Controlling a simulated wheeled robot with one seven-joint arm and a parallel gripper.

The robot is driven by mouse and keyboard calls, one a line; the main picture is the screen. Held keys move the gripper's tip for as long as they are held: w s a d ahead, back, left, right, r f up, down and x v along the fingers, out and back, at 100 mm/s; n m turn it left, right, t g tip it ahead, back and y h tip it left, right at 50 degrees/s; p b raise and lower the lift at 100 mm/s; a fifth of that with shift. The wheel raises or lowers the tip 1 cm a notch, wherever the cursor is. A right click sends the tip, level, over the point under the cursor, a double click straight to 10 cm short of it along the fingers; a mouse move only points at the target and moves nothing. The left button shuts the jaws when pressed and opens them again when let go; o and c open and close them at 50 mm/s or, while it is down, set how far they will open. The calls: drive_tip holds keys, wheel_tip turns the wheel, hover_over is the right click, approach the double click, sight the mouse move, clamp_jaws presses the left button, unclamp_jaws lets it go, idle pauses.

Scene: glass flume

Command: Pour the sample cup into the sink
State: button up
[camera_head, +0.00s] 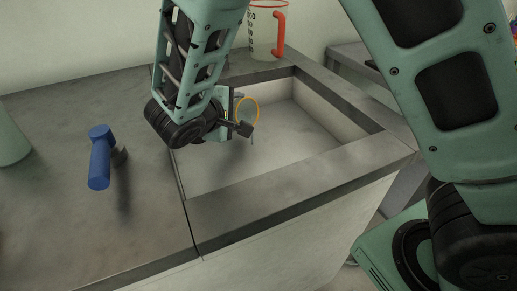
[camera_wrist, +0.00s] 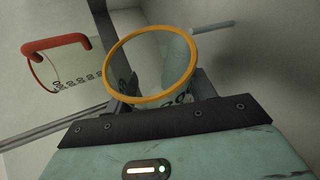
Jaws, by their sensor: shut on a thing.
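The sample cup looks like a clear vessel with an orange-yellow rim (camera_head: 257,104). My gripper (camera_head: 243,127) is shut on it and holds it over the sink (camera_head: 345,121), a pale rectangular basin set in the grey counter. In the head view the rim shows as a nearly upright ring, so the cup is strongly tilted. In the wrist view the rim (camera_wrist: 106,58) faces the camera just beyond my gripper (camera_wrist: 160,97). A thin bluish rod (camera_wrist: 213,26) shows beside the cup. I cannot tell whether liquid is in the cup, and my gripper partly hides its body.
A clear jug with an orange-red handle (camera_head: 279,35) stands on the counter behind the sink; its handle shows in the wrist view (camera_wrist: 57,42). A green object (camera_head: 11,140) is at the left edge. Bare counter (camera_head: 55,225) lies front left.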

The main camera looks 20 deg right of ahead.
drive_tip(key=shift+s+d+r+m+t+b, duration=0.3)
drive_tip(key=shift+s+r+m+t+b, duration=0.25)
drive_tip(key=shift+b, duration=1.35)
drive_tip(key=shift+s+r+m+b, duration=0.15)
drive_tip(key=shift+m+b, duration=0.1)
drive_tip(key=shift+b, duration=0.7)
